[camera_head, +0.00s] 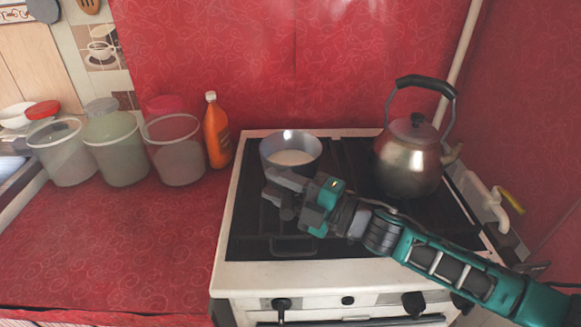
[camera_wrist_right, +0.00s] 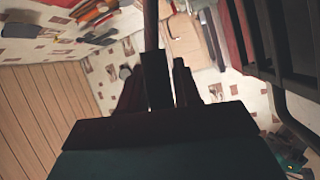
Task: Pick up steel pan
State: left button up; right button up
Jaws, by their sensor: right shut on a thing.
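The steel pan (camera_head: 290,158) is a round grey metal pan with whitish contents or a pale inside. It sits upright at the back left of the stove top in the head view. My right gripper (camera_head: 273,188) reaches in from the right and is at the pan's near side, shut on the pan. The grip point and the pan's handle are mostly hidden by the fingers. In the wrist view the dark fingers (camera_wrist_right: 167,82) are close together, with a thin dark bar above them. My left gripper is not in view.
A metal kettle (camera_head: 408,158) with a black handle stands on the stove (camera_head: 320,272) right of the pan.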

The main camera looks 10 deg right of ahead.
grip_shut()
dwell(0.8)
jog(key=shift+r, duration=0.2)
